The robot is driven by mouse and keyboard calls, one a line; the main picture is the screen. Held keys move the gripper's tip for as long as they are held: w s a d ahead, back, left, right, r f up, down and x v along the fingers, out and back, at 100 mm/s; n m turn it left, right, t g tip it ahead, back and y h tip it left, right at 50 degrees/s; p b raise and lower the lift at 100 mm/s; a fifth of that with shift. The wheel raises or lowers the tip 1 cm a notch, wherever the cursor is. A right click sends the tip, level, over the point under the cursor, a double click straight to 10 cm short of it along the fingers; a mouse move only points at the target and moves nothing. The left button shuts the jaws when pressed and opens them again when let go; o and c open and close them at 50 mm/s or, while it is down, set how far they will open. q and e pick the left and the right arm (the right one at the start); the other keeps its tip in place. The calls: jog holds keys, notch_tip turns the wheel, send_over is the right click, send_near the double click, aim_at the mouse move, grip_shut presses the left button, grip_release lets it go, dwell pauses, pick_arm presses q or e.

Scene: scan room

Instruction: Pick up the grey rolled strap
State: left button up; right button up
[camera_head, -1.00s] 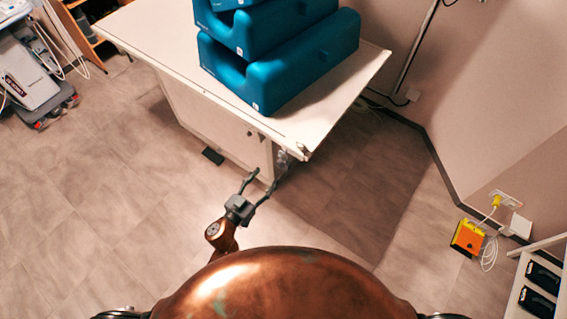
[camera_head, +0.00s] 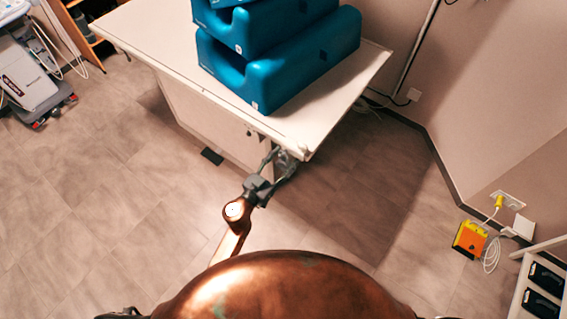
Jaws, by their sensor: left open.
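A small grey bundle, which looks like the grey rolled strap (camera_head: 285,158), hangs at the near end of the white table (camera_head: 215,85), just below its top. My left gripper (camera_head: 280,163) is open, with its fingers reaching up to the bundle, one finger on its left and the other near its lower right. The fingers overlap the bundle in this view, so I cannot tell whether they touch it.
Teal foam blocks (camera_head: 285,60) are stacked on the table. An orange and yellow box (camera_head: 469,239) with a white cable is by the right wall. A shelf with black items (camera_head: 541,290) stands at lower right. The floor to the left is open.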

pick_arm(q)
jog(key=shift+c, duration=0.2)
jog(key=c, duration=1.2)
jog(key=shift+r, duration=0.1)
